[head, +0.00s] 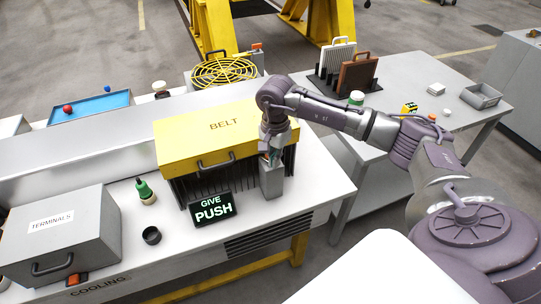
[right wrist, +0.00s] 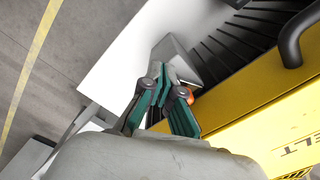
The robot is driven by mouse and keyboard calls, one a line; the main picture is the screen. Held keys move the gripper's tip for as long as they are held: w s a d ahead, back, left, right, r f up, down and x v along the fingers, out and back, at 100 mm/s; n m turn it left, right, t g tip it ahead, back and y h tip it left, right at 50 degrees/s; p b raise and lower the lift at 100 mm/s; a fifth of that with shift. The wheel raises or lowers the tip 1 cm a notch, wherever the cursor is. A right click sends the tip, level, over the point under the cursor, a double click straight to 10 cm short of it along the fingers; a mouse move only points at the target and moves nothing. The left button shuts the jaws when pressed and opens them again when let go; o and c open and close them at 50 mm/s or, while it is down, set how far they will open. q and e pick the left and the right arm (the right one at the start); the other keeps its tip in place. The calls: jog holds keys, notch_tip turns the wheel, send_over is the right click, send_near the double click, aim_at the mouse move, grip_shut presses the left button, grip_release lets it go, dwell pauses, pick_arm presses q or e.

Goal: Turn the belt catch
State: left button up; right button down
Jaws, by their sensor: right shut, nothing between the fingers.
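The yellow belt cover (head: 190,135), marked BELT, stands on the white bench, with its dark handle (head: 215,163) on the front face. It also fills the right of the right wrist view (right wrist: 262,118). My right gripper (head: 271,160) is shut and empty at the cover's front right corner, just above a grey upright block (head: 271,182). In the right wrist view its teal fingers (right wrist: 163,76) point at that block (right wrist: 172,52). A small orange piece (right wrist: 186,95), perhaps the belt catch, shows right beside the fingers, partly hidden by them; I cannot tell whether they touch. My left gripper is not in view.
A green bottle (head: 145,191), a black ring (head: 151,236) and the grey TERMINALS box (head: 75,235) are further left. A second table (head: 400,75) stands behind my right arm.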

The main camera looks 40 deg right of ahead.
jog(key=shift+d+b, duration=0.4)
jog(key=shift+s+d, duration=0.1)
jog(key=shift+d, duration=0.1)
dwell(0.6)
notch_tip(320, 180, up, 8)
jog(key=s+p, duration=0.1)
jog(key=p, duration=0.3)
jog(key=shift+s, duration=0.4)
dwell(0.6)
dwell(0.4)
